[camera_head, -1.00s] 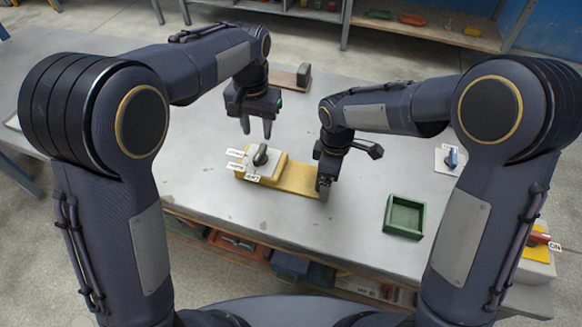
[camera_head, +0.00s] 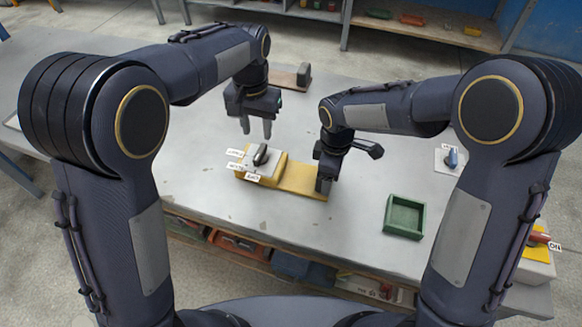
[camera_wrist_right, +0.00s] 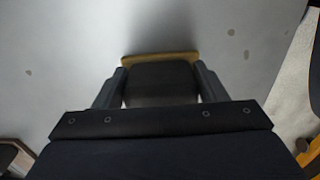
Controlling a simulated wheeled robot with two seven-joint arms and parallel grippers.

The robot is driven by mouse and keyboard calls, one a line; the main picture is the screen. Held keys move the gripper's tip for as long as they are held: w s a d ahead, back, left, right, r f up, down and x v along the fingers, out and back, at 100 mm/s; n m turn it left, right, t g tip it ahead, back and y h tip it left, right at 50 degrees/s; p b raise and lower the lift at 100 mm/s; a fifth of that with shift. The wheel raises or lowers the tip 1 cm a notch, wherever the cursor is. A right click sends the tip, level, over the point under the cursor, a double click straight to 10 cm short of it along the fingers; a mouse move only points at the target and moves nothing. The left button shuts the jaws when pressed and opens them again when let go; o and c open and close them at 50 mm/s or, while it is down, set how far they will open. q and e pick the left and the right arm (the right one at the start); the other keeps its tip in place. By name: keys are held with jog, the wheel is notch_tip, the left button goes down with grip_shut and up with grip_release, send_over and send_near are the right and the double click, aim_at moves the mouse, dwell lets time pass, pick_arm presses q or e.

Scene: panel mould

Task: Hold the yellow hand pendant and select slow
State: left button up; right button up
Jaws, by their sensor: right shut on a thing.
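The yellow hand pendant (camera_head: 302,180) lies on the grey table with a dark rotary knob (camera_head: 262,154) on a grey plate at its left end. White labels (camera_head: 235,153) stand around the knob; their words are too small to read surely. My right gripper (camera_head: 324,186) is shut on the pendant's right end. In the right wrist view the yellow edge of the pendant (camera_wrist_right: 160,57) shows between the fingers of my right gripper (camera_wrist_right: 160,78). My left gripper (camera_head: 256,130) points down above and behind the knob, fingers apart and empty, not touching it.
A green open tray (camera_head: 404,217) stands right of the pendant. A blue-handled switch (camera_head: 451,158) on a pale plate lies farther right. A red-handled switch on a yellow box (camera_head: 540,240) is at the right edge. A brown block (camera_head: 290,80) lies behind my left gripper.

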jog(key=o, duration=1.4)
jog(key=shift+c, duration=0.2)
notch_tip(320, 180, up, 11)
jog(key=shift+r, duration=0.2)
pick_arm(q)
jog(key=s+a+r+n+t+h+p, duration=0.1)
jog(key=s+a+r+n+t+h, duration=0.1)
jog(key=s+a+r, duration=0.5)
jog(key=s+a+n+t+h+p, duration=0.1)
jog(key=s+a+n+h, duration=0.3)
jog(key=s, duration=0.7)
jog(key=s+a+f+t+y, duration=0.1)
jog(key=s+f+t+y, duration=0.1)
jog(key=s, duration=0.6)
jog(key=shift+s+a+f+m+t+p, duration=0.15)
jog(key=shift+s+m+t+p, duration=0.05)
jog(key=shift+m+t+p, duration=0.2)
pick_arm(e)
jog(key=s+d+r+m+t+y, duration=0.2)
jog(key=s+d+m, duration=0.3)
jog(key=s+m, duration=0.3)
jog(key=s+d+r+m+t+y, duration=0.1)
jog(key=s+d+m, duration=0.5)
jog(key=s, duration=0.7)
jog(key=r+m+t, duration=0.1)
jog(key=m+t, duration=0.1)
jog(key=shift+d+t+y, duration=0.3)
jog(key=shift+y, duration=0.1)
